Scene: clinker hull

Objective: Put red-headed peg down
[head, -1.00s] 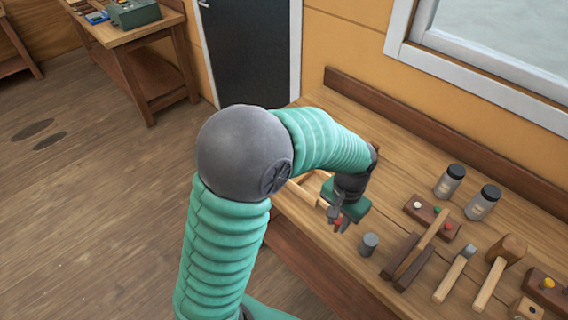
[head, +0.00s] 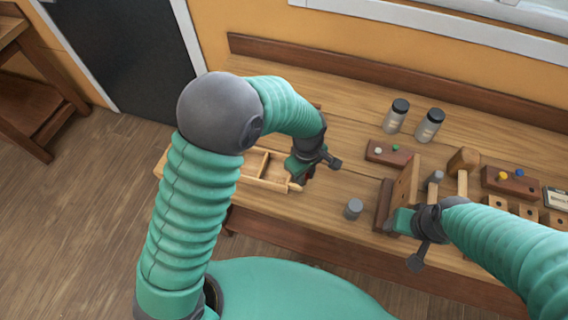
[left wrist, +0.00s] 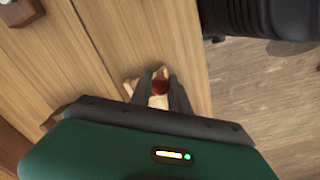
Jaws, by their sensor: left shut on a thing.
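The red-headed peg (left wrist: 160,87) shows in the left wrist view, its red head between the two dark fingers of my left gripper (left wrist: 161,92). In the head view my left gripper (head: 298,178) is over the right end of a shallow light wooden tray (head: 265,168) with compartments. The peg is hidden there by the gripper. Light wood shows just beyond the red head in the wrist view; I cannot tell whether the peg touches it. My right gripper (head: 392,222) is low by a wooden frame with an upright board (head: 405,185); its fingers are hidden.
A grey cylinder (head: 354,208) stands between the grippers. Behind are two jars (head: 396,117), (head: 430,126) and a dark block with white and green pegs (head: 388,153). A mallet (head: 463,162) and another peg block (head: 511,182) are at right. Bench around the cylinder is clear.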

